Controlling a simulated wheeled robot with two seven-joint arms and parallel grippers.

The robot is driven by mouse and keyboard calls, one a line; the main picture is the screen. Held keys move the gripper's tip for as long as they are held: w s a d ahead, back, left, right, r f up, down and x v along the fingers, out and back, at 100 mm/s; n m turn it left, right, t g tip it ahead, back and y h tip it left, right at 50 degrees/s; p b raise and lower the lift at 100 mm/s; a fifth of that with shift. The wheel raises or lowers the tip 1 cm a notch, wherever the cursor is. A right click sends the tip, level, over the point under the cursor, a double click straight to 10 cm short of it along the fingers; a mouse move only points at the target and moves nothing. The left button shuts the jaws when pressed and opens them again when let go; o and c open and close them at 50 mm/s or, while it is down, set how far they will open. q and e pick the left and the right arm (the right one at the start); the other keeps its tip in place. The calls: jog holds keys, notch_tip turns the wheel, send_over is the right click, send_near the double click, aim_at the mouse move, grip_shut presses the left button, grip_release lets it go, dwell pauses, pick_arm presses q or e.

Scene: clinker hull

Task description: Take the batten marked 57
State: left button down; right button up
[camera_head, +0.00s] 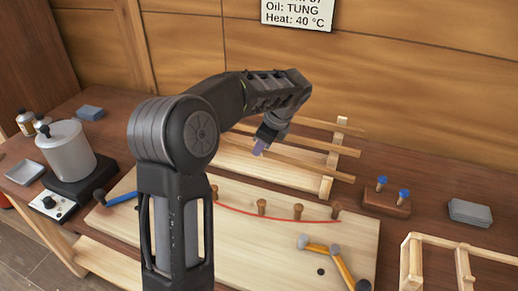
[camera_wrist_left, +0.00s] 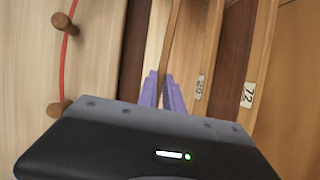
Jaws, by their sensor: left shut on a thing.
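Several pale wooden battens lie side by side on a rack (camera_head: 325,187) at the back of the bench. My left gripper (camera_head: 259,147) points down at the front batten (camera_head: 310,167). In the left wrist view my left gripper (camera_wrist_left: 165,92) has its purple fingers closed on this batten (camera_wrist_left: 156,40). No number shows on it; its tag is out of view or hidden. The batten beside it (camera_wrist_left: 210,45) has a tag that seems to read 20. The farther batten (camera_wrist_left: 262,50) is tagged 72. My right gripper is not in view.
A board with pegs and a red line (camera_head: 285,218) lies in front of the rack. A grey pot (camera_head: 68,152) stands left; a peg block (camera_head: 386,203) stands right.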

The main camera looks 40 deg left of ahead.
pick_arm(q)
notch_tip(320, 180, up, 10)
jog(key=p, duration=0.1)
